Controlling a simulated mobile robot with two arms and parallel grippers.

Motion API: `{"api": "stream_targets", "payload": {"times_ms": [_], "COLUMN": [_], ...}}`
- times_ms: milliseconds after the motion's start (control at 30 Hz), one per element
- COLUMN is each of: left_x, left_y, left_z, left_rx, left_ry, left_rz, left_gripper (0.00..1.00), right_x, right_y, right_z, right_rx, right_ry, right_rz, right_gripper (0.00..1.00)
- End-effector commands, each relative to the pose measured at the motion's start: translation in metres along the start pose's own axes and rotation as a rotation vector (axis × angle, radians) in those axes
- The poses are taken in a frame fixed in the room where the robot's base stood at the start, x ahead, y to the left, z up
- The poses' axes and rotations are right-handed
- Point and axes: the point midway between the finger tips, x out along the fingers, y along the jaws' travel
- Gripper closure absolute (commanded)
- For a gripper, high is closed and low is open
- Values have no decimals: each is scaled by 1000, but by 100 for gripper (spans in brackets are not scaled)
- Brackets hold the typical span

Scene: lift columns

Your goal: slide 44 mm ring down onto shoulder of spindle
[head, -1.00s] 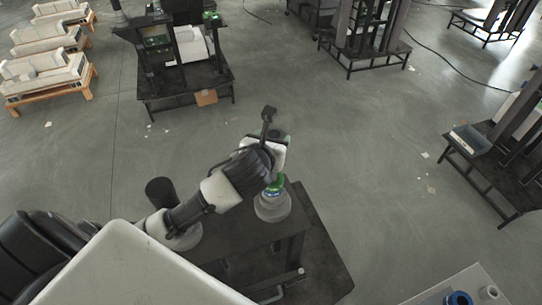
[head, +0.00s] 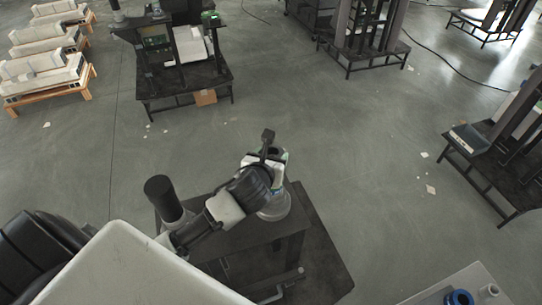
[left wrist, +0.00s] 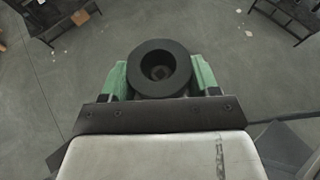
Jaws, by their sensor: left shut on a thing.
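My left gripper (head: 272,178) is over a pale round body (head: 275,207) on the dark stand (head: 258,236) in the head view. This body appears to be the lower part of the spindle; its top is hidden by the gripper. In the left wrist view, the green fingertips of my left gripper (left wrist: 160,78) are shut on the sides of a thick dark ring (left wrist: 146,86). A dark shape shows inside the ring's hole. I cannot tell how far the ring is down the spindle or whether it touches the shoulder. My right gripper is not in view.
A blue ring-shaped part (head: 459,298) and a pale cylinder (head: 490,293) are on a grey surface at the bottom right. The floor around the dark stand is mostly clear.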

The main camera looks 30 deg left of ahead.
Motion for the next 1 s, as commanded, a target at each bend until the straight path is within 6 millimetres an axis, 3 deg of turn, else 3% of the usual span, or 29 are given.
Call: {"api": "stream_targets", "payload": {"times_ms": [200, 1000], "left_x": [5, 18], "left_y": [0, 0], "left_z": [-11, -44], "left_rx": [-2, 0], "left_ry": [-2, -2], "left_rz": [0, 0], "left_gripper": [71, 71], "right_x": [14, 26], "right_y": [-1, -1], "right_z": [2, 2], "right_rx": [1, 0], "right_ry": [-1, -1], "right_rz": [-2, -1], "right_gripper": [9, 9]}}
